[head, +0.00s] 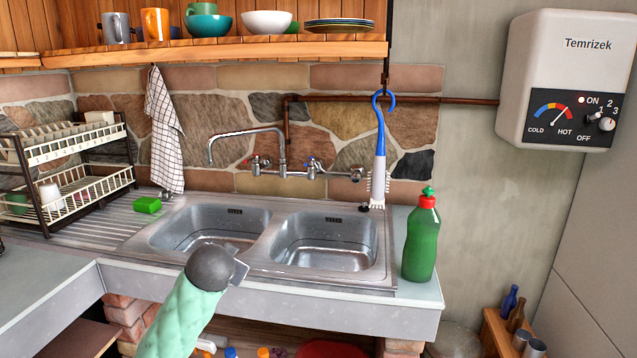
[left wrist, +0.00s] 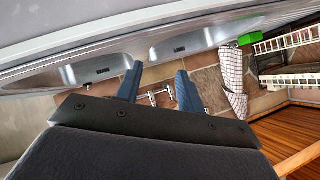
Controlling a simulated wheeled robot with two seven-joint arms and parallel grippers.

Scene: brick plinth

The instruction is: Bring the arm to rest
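In the left wrist view, my left gripper (left wrist: 159,70) shows two blue fingers spread well apart. Nothing is held between them; the tap and the stone wall show through the gap. In the head view, a mint-green section of my arm with a dark grey rounded end (head: 212,268) rises from the bottom, in front of the sink's front edge. No fingertips can be made out there. My right gripper is in neither view.
The double steel sink (head: 330,227) lies behind the arm, with a tap (head: 282,150) above. A green bottle (head: 421,238) stands right, a green sponge (head: 147,204) left. A brush (head: 380,150) and checked towel (head: 163,130) hang above. A dish rack (head: 65,165) stands far left.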

